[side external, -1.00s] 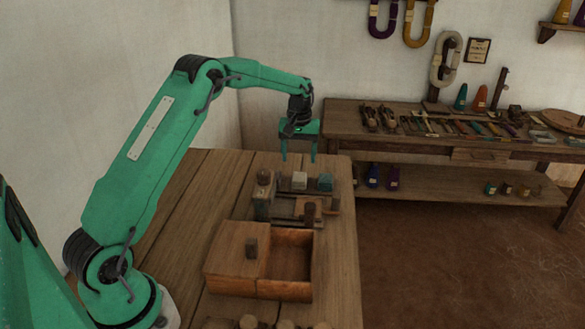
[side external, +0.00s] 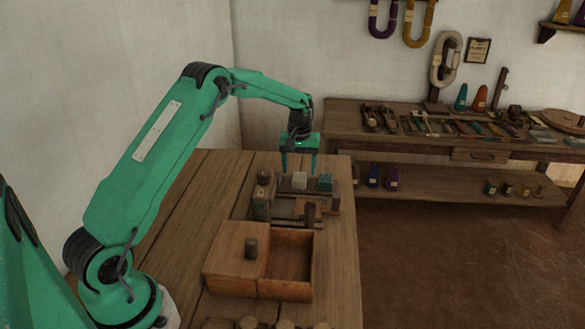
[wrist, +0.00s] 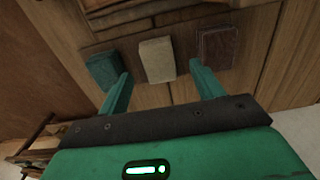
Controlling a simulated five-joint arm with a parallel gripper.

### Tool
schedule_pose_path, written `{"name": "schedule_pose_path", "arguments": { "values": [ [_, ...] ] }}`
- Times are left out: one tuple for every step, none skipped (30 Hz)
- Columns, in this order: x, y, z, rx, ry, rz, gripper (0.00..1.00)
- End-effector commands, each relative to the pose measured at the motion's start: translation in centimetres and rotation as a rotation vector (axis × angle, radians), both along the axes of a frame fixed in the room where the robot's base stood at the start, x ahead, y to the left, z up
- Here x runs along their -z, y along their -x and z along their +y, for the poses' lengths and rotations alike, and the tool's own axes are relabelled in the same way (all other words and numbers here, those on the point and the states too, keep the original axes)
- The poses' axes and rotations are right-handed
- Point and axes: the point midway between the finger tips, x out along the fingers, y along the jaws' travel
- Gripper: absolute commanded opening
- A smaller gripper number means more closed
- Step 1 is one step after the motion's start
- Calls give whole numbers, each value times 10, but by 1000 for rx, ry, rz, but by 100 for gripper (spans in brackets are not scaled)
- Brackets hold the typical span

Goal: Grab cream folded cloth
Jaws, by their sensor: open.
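The cream folded cloth (wrist: 157,60) lies on the wooden table, between a teal block-like cloth and a brown one in the wrist view. It also shows as a small pale block in the side view (side external: 299,181). My green gripper (wrist: 165,82) is open and empty, pointing down, with one finger on each side of the cream cloth's line in the wrist view. In the side view my gripper (side external: 299,172) is just above and behind the cream cloth. I cannot tell the exact gap between fingertips and cloth.
The teal folded cloth (wrist: 102,70) and the brown one (wrist: 216,47) sit close on either side. A wooden box (side external: 290,262) with an open compartment stands nearer the front. A long bench (side external: 445,150) with tools is beyond the table.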

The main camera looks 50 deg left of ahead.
Motion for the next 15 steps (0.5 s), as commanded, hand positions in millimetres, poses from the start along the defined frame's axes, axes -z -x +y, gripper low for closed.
{"name": "schedule_pose_path", "arguments": {
  "values": [
    [7,0,-1,0,1,2,66],
    [11,0,-1,0,1,4,66],
    [16,0,-2,0,1,4,66],
    [19,0,-1,0,1,2,66],
    [22,0,-1,0,1,2,66],
    [26,0,-1,0,1,2,66],
    [29,0,-1,0,1,2,66],
    [31,0,-1,0,1,2,66],
    [34,0,-1,0,1,1,66],
    [35,-1,-1,0,0,0,66],
    [36,-1,-1,0,0,0,66],
    [37,-1,-1,0,0,0,66],
    [37,-1,-1,0,0,0,66],
    [37,-1,-1,0,0,0,66],
    [37,-1,-1,0,0,0,66]
  ]
}}
